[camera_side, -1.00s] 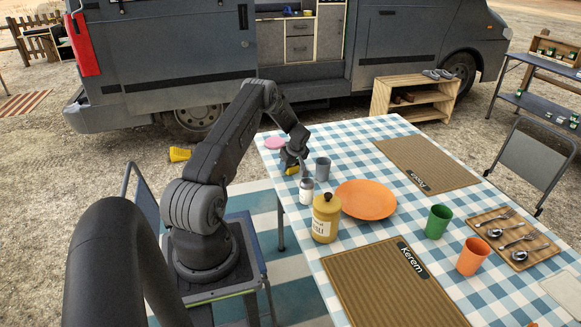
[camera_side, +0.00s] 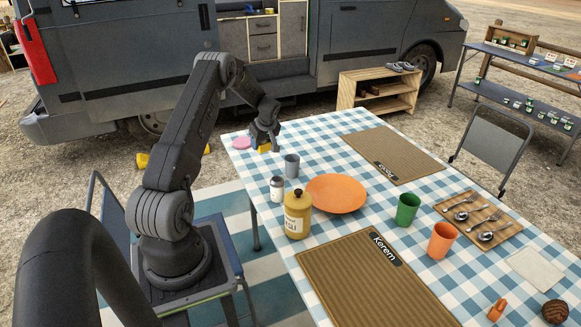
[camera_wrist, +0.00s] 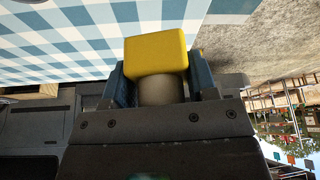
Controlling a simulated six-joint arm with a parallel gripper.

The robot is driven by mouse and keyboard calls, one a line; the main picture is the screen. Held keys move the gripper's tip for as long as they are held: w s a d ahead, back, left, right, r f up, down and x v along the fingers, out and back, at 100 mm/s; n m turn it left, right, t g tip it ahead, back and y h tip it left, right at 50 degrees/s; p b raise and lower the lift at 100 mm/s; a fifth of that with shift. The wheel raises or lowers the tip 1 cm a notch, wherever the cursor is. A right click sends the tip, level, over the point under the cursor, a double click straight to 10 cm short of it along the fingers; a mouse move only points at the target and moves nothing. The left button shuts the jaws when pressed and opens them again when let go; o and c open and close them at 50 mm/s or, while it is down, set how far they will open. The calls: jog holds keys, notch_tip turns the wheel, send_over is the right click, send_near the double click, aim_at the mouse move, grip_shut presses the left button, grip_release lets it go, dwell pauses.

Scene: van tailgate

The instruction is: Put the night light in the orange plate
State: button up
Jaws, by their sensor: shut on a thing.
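The night light (camera_wrist: 155,52) is a yellow block with a pale round part, held between the fingers of my gripper (camera_wrist: 160,88) in the wrist view. In the side view my gripper (camera_side: 264,143) is above the far left part of the table, with the yellow of the night light (camera_side: 265,148) showing under it. The orange plate (camera_side: 336,193) lies flat on the checked cloth, nearer the camera and to the right of my gripper. It looks empty.
A grey cup (camera_side: 292,166), a white shaker (camera_side: 277,189) and a yellow canister (camera_side: 298,214) stand left of the plate. A pink disc (camera_side: 242,143) lies left of my gripper. Green (camera_side: 408,208) and orange (camera_side: 442,240) cups stand right of the plate.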

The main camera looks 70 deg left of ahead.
jog(key=w+d+r+m+t, duration=0.1)
jog(key=w+d+m, duration=0.35)
jog(key=d, duration=0.45)
jog(key=m+t, duration=0.2)
send_over(335, 194)
jog(key=s+d, duration=0.1)
jog(key=f, duration=0.6)
jog(key=shift+d, duration=0.2)
jog(key=shift+d+f+g, duration=0.1)
jog(key=shift+f+g, duration=0.2)
jog(key=shift+f, duration=1.8)
jog(key=shift+f, duration=0.1)
jog(key=o, duration=1)
jog(key=shift+c, duration=0.2)
